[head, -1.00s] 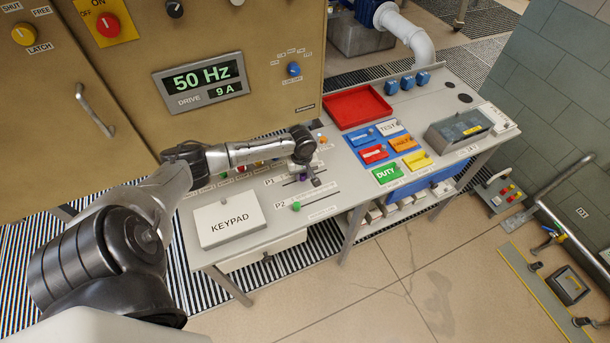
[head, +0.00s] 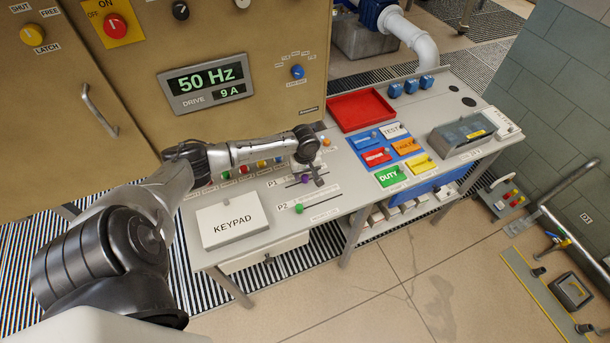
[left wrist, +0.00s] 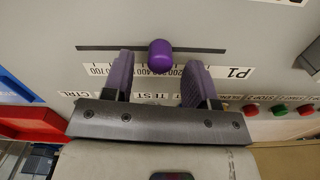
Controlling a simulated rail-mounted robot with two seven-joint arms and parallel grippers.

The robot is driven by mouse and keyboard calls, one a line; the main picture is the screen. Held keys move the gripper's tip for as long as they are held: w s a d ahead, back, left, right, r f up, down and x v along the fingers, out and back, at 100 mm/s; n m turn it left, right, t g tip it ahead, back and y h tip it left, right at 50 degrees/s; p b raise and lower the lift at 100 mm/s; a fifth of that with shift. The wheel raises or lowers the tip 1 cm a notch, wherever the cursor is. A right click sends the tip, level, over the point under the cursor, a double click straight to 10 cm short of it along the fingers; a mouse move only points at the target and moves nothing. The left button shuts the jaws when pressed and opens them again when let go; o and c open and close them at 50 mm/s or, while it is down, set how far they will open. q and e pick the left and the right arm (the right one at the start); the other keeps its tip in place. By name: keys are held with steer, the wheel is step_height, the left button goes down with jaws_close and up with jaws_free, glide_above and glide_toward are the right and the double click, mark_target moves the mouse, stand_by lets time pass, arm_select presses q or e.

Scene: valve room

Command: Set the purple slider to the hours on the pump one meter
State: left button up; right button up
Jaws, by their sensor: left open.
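The purple slider (left wrist: 160,53) is a rounded knob on a dark slot in the grey bench top. In the left wrist view it stands partway along the P1 scale (left wrist: 150,71), whose printed numbers are partly hidden by the knob and fingers. In the head view the slider (head: 305,180) shows small beside the fingers. My left gripper (left wrist: 158,80) is open, with one finger on each side of the knob's line, just short of it and apart from it. It also shows over the P1 slot in the head view (head: 317,178). No hours meter is readable.
A green slider (head: 299,209) on P2 lies nearer the front edge. A KEYPAD box (head: 232,219) is to the left, coloured plates (head: 391,176) and a red tray (head: 360,109) to the right. The cabinet display (head: 207,86) reads 50 Hz, 9 A.

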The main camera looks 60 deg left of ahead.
mark_target(305, 176)
arm_select(q)
step_height(305, 176, up, 12)
steer(key=shift+r, duration=0.2)
stand_by(0.4)
stand_by(0.5)
